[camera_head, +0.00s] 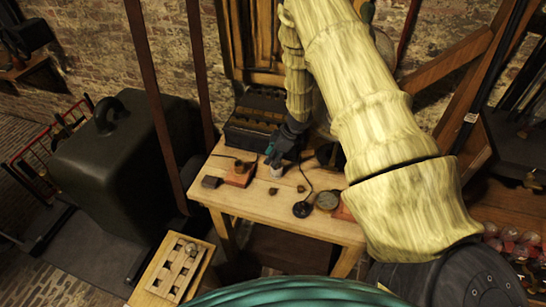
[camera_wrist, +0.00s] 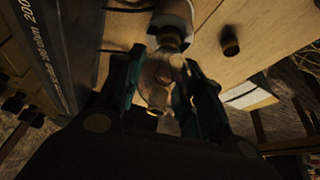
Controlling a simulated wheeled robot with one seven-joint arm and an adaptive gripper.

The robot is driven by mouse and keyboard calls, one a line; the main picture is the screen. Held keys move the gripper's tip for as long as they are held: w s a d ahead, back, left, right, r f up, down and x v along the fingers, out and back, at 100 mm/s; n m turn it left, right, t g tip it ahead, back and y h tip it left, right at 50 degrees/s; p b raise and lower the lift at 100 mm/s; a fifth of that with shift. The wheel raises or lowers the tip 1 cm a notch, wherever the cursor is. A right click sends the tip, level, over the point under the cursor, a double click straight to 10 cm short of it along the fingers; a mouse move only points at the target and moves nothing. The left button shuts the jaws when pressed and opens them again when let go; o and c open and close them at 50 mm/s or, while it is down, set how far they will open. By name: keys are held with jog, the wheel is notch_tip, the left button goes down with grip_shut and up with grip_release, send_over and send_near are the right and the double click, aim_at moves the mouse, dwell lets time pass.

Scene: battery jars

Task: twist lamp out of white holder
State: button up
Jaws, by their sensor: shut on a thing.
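The lamp (camera_wrist: 158,82) is a clear glass bulb, seen in the wrist view between the two fingers of my gripper (camera_wrist: 160,90). My gripper is shut on it. The white holder (camera_wrist: 172,18) is just beyond the lamp, at the top of the wrist view, and the lamp appears to meet it. Whether the lamp is still threaded in the holder cannot be told. In the head view my gripper (camera_head: 275,160) is low over the wooden table, with the white holder (camera_head: 276,172) under it. The lamp is hidden there.
The wooden table (camera_head: 255,220) carries a black box (camera_head: 255,120) at the back, an orange-red block (camera_head: 240,174) left of my gripper, and a dark round piece (camera_head: 302,209) with a cord to the right. A small dark cylinder (camera_wrist: 230,42) stands near the holder. The table's front is mostly clear.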

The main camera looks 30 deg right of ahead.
jog(key=shift+r, duration=1.1)
jog(key=shift+r, duration=2.4)
